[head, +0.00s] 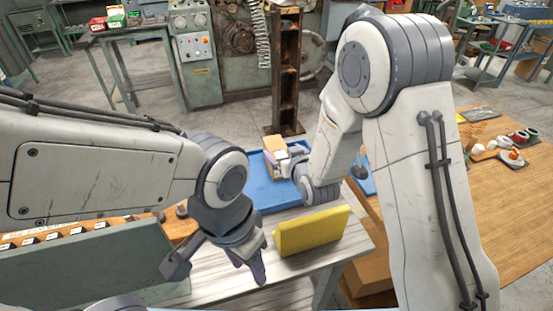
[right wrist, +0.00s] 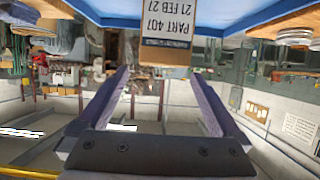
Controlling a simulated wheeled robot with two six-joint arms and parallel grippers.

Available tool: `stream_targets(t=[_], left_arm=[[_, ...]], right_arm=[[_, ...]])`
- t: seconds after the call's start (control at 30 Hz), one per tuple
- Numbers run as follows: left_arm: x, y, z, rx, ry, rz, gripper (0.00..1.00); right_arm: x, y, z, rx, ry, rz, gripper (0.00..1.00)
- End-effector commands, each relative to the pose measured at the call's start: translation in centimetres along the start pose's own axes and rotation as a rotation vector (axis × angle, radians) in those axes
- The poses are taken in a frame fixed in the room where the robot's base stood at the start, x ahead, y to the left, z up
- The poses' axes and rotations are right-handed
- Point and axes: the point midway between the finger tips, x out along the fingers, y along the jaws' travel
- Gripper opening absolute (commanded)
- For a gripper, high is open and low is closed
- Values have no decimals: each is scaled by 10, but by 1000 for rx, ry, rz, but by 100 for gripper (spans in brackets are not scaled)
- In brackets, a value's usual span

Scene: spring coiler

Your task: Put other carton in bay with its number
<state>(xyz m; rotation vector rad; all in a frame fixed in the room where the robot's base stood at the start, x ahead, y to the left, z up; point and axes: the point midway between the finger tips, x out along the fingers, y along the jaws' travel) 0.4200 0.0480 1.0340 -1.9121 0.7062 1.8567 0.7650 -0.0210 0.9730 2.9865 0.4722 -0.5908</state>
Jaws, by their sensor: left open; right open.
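A small tan carton (head: 274,144) stands on the blue surface (head: 262,172) in the head view. In the right wrist view the carton (right wrist: 165,38) appears upside down, and its white label reads PART 407, 21 FEB 27. My right gripper (head: 291,158) is beside the carton in the head view. In the right wrist view its fingers (right wrist: 160,78) are spread, with the carton just beyond the tips and no grip on it. My left gripper (head: 256,272) is open and empty, pointing down over the pale bench. A row of bays with white labels (head: 52,237) is at left; their numbers are too small to read.
A yellow block (head: 312,231) stands on the pale bench (head: 205,285) right of my left gripper. A grey-green panel (head: 90,265) stands before the labelled bays. A wooden table (head: 500,200) with small parts is at right. A rusty post (head: 287,70) rises behind the blue surface.

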Motion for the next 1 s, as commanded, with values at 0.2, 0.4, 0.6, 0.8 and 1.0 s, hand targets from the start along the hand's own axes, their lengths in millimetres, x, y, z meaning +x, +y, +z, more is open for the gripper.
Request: stream_targets(t=[0.2, 0.4, 0.6, 0.8, 1.0], left_arm=[[-10, 1, -1, 0, 0, 0, 50], [-19, 1, -1, 0, 0, 0, 50], [-20, 1, -1, 0, 0, 0, 50], [-19, 1, -1, 0, 0, 0, 50], [-19, 1, -1, 0, 0, 0, 50]], right_arm=[[22, -1, 0, 0, -3, 0, 100], [51, -3, 2, 0, -1, 0, 100], [62, -3, 4, 0, -3, 0, 100], [62, -3, 4, 0, -2, 0, 85], [62, -3, 4, 0, -2, 0, 8]])
